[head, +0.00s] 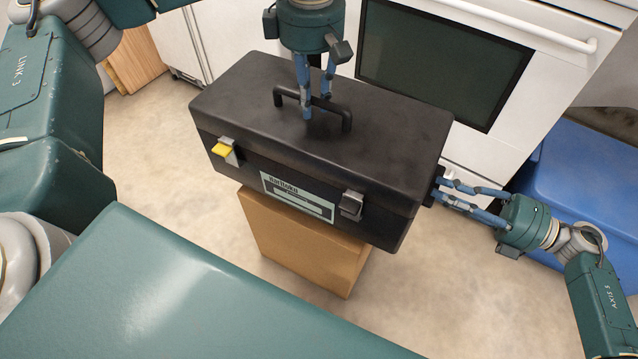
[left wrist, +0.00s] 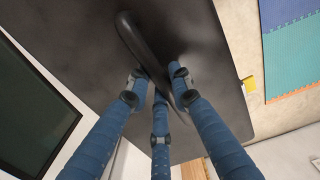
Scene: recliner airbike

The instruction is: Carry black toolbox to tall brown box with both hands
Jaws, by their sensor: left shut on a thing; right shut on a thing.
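The black toolbox (head: 380,115) is tilted in the head view, with a label and two latches on its front, the left one yellow. It also fills much of the left wrist view (left wrist: 205,50). My left gripper (head: 312,108) comes from above and is shut on the toolbox's top handle (head: 347,120). My right gripper (head: 440,190) is shut on the toolbox's right end. The tall brown box (head: 300,245) stands on the floor below the toolbox, which hides its top. I cannot tell whether the toolbox touches it.
A white oven (head: 545,75) with a dark glass door stands behind the toolbox. A blue bin (head: 590,175) is at the right. Bare floor (head: 165,165) lies left of the brown box. Coloured mats (left wrist: 290,50) show in the left wrist view.

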